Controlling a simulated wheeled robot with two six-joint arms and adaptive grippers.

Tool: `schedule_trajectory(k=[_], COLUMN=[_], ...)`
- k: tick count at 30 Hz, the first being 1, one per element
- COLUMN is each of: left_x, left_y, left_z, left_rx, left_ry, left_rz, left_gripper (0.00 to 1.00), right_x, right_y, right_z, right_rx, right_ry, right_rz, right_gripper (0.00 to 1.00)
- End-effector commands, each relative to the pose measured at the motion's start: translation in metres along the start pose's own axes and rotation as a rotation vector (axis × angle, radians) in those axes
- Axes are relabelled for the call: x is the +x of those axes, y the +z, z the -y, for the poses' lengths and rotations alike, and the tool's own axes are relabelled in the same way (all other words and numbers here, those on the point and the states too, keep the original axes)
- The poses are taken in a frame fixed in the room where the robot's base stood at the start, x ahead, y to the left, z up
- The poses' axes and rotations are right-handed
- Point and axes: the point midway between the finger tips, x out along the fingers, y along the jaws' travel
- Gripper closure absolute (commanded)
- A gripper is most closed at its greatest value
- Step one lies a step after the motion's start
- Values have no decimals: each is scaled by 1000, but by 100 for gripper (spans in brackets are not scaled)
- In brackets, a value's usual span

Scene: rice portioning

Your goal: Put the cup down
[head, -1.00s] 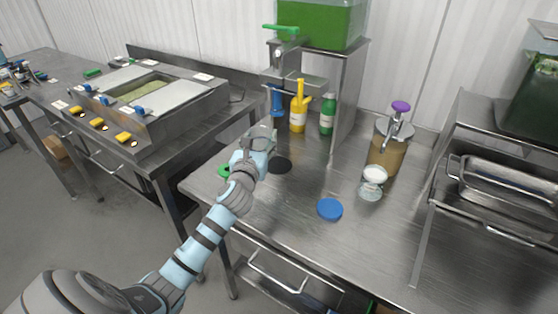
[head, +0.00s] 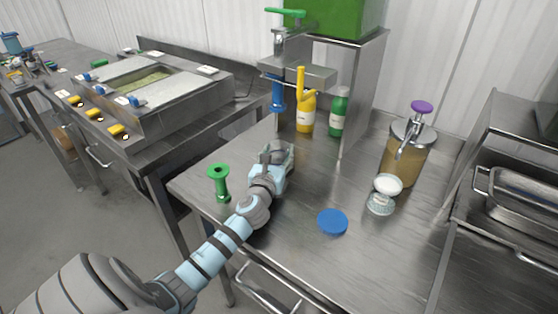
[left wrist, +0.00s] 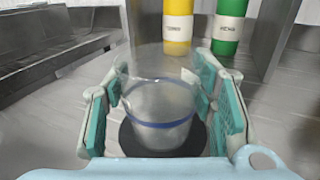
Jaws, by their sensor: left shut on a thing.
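The cup (left wrist: 160,104) is clear with a blue band around its lower part. In the left wrist view it stands upright between the two teal-padded fingers of my left gripper (left wrist: 165,88), which is shut on it. A dark round disc (left wrist: 126,138) shows below and around the cup's base; I cannot tell whether the cup touches it. In the head view my left gripper (head: 277,152) is over the steel table (head: 300,185), in front of the tap stand, and mostly hides the cup and the disc. My right gripper is not in view.
A green spool-shaped thing (head: 220,184) stands left of the gripper. A blue disc (head: 333,222) lies to the right. A white-topped clear container (head: 382,194) and a purple-topped pump jar (head: 408,150) are farther right. Yellow (head: 306,112) and green (head: 339,113) bottles stand behind.

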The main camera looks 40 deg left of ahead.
Motion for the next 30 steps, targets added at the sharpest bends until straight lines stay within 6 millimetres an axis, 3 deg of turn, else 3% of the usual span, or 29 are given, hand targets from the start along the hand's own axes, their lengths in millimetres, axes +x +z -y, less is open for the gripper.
schedule_trajectory(k=[5, 10, 11, 14, 26, 30], left_x=[1, 1, 1, 1, 0, -25], left_y=[3, -2, -1, -1, 6, 4], left_z=[2, 2, 2, 2, 2, 2], left_rx=[-1, 0, 0, 0, -1, 2], left_ry=[-3, -3, -3, -3, -3, -4], left_rz=[1, 1, 1, 1, 2, -1], left_gripper=[91, 91, 46, 30, 28, 28], right_x=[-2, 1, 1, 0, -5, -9], right_y=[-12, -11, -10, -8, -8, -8], right_z=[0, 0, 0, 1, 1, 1], right_rx=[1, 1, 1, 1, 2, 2], right_ry=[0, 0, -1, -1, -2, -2], right_rz=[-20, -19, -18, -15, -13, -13], right_gripper=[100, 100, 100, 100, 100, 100])
